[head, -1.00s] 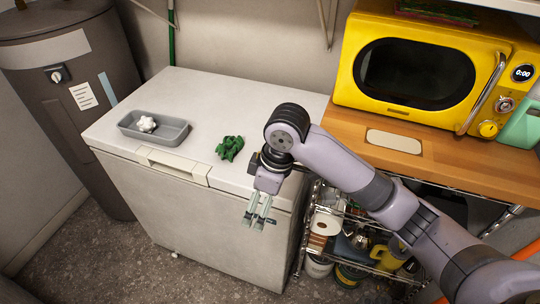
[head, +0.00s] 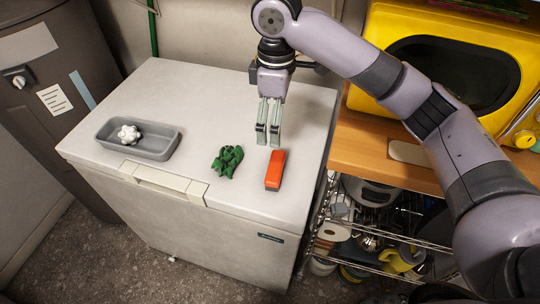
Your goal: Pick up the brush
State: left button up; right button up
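The brush appears to be the small orange-red block-shaped object (head: 275,168) with a dark lower end, lying on the white chest top (head: 200,97) near its right side. My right gripper (head: 268,139) points down just behind the brush, its two fingers a little apart with nothing between them. Its fingertips look close to the brush's far end; whether they touch it or how high they are I cannot tell. My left gripper is out of view.
A crumpled green item (head: 228,161) lies left of the brush. A grey tray (head: 165,149) holding a white knobbly object (head: 129,134) sits further left. A yellow microwave (head: 500,93) stands on a wooden counter (head: 362,146) at right, above a wire shelf.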

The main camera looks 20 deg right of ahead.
send_over(276, 165)
jog(key=f, duration=0.4)
jog(key=f+p, duration=0.1)
jog(key=f, duration=0.1)
jog(key=shift+s+a+f, duration=0.1)
jog(key=shift+s+f, duration=0.2)
jog(key=shift+s, duration=0.05)
jog(key=f, duration=0.3)
jog(key=shift+w+f, duration=0.15)
jog(key=shift+w, duration=0.05)
jog(key=shift+f, duration=0.9)
notch_tip(276, 165, down, 4)
jog(key=shift+w+f+p, duration=0.1)
jog(key=shift+f+p, duration=0.1)
jog(key=shift+p, duration=0.6)
jog(key=shift+f, duration=0.25)
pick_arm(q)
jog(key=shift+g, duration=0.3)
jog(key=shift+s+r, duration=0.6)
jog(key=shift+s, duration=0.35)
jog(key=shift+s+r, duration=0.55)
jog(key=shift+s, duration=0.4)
pick_arm(e)
jog(key=c, duration=0.9)
